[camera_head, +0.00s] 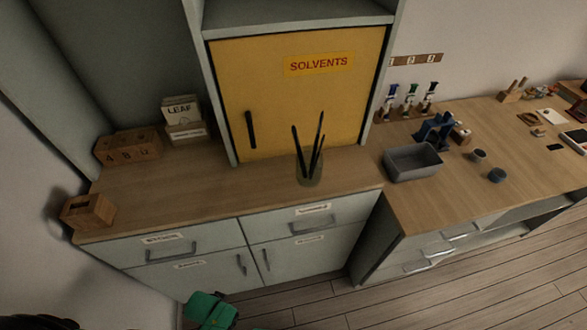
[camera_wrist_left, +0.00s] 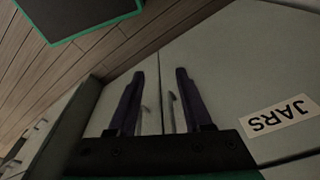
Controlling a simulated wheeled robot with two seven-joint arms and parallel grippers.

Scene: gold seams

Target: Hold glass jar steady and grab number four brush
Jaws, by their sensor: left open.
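A clear glass jar (camera_head: 309,172) stands upright on the wooden counter in front of the yellow cabinet. Several dark, thin brushes (camera_head: 319,140) lean in it and fan out above its rim. No number can be read on any brush. My left gripper (camera_wrist_left: 158,72) is open and empty in the left wrist view, with its two dark fingers in front of the grey cupboard doors. A green part of what seems to be my left arm shows at the bottom of the head view, below counter level and apart from the jar. My right gripper is not in view.
Wooden blocks (camera_head: 128,147) and a card box marked LEAF (camera_head: 183,112) stand at the counter's left. A grey bin (camera_head: 413,162) stands to the jar's right. The yellow SOLVENTS cabinet (camera_head: 300,95) rises behind. Counter left of the jar is clear. A JARS label (camera_wrist_left: 279,117) marks the cupboard.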

